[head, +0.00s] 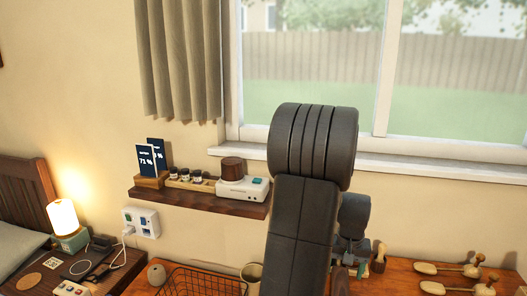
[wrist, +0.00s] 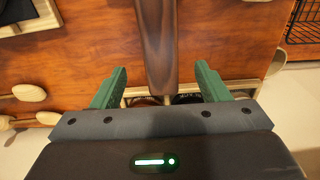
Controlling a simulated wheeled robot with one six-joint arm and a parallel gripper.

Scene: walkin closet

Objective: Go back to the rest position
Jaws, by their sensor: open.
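My gripper (wrist: 160,80) is open, with its two green fingers spread apart in the wrist view. A dark brown wooden piece (wrist: 157,45) shows between the fingers, with a gap on each side; no contact is visible. In the head view my arm rises in the middle and hides much of the table behind it. The fingers cannot be made out clearly there.
The orange-brown wooden table (head: 405,270) holds wooden spoon-shaped items (head: 450,268) at right and a black wire basket (head: 200,282) at left. A pale wooden tray edge (wrist: 240,84) lies near the fingers. A wall shelf (head: 180,197) and a window sill (head: 440,170) are behind.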

